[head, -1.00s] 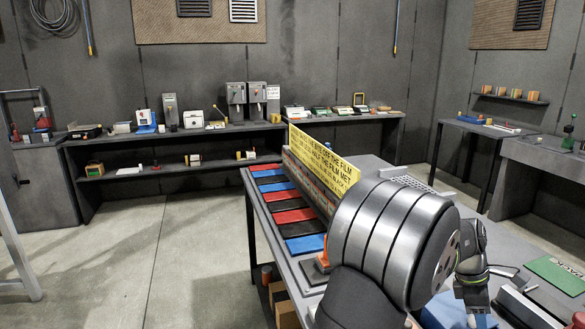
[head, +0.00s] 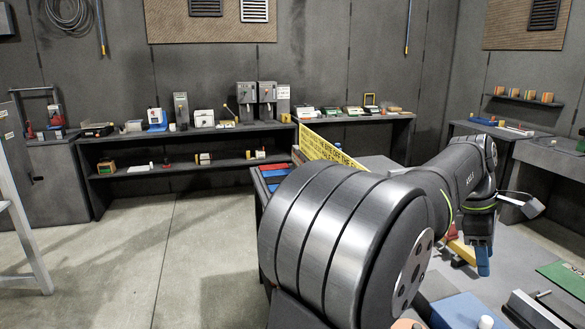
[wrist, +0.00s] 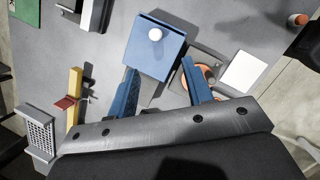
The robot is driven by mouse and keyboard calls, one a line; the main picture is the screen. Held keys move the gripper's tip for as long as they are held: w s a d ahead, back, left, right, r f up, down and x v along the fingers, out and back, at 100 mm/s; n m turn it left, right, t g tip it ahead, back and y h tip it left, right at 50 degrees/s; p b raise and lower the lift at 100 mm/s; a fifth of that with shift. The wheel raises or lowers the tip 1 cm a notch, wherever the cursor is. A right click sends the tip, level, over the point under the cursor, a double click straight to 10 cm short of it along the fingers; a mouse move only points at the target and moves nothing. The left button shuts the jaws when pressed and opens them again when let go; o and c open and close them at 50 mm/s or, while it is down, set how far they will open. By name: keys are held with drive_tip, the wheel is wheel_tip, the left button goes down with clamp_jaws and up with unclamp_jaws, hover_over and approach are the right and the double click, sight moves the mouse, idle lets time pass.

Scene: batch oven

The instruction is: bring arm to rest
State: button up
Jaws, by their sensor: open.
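My gripper (wrist: 160,82) is open, its two blue fingers spread with nothing gripped between them. In the head view my gripper (head: 481,262) hangs pointing down over the right part of the grey bench (head: 515,265), with my large arm link in front. A blue box with a white knob (wrist: 150,62) lies just beyond the fingertips in the wrist view. The box also shows at the bottom of the head view (head: 455,312). How high the fingers are above the bench is hard to tell.
A yellow bar (wrist: 75,90) with a red piece lies left of the fingers, by a perforated grey block (wrist: 38,130). A white square plate (wrist: 244,72) lies to the right. A green board (head: 566,278) lies at the bench's right. A yellow sign (head: 325,150) stands behind my arm.

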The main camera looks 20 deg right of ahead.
drive_tip(key=shift+s+a+r+m+t, duration=0.25)
drive_tip(key=shift+s+a+r+m, duration=0.1)
drive_tip(key=shift+r+m, duration=0.15)
drive_tip(key=shift+s+a+r+m+t, duration=0.3)
drive_tip(key=shift+s+r+m, duration=0.1)
drive_tip(key=shift+r, duration=0.25)
drive_tip(key=shift+s+a+r+m+t, duration=0.25)
drive_tip(key=shift+s+a+r+m, duration=0.15)
drive_tip(key=shift+r, duration=0.15)
clamp_jaws()
drive_tip(key=s+d+f+m+t, duration=0.35)
drive_tip(key=s+f+m, duration=0.25)
drive_tip(key=m, duration=0.3)
drive_tip(key=s+d+f+m+t, duration=0.35)
drive_tip(key=s+f+m, duration=0.35)
drive_tip(key=m, duration=0.3)
drive_tip(key=w+d+f, duration=0.1)
drive_tip(key=w+f, duration=0.6)
drive_tip(key=w, duration=0.2)
drive_tip(key=shift+w+f, duration=0.2)
drive_tip(key=shift+f, duration=0.15)
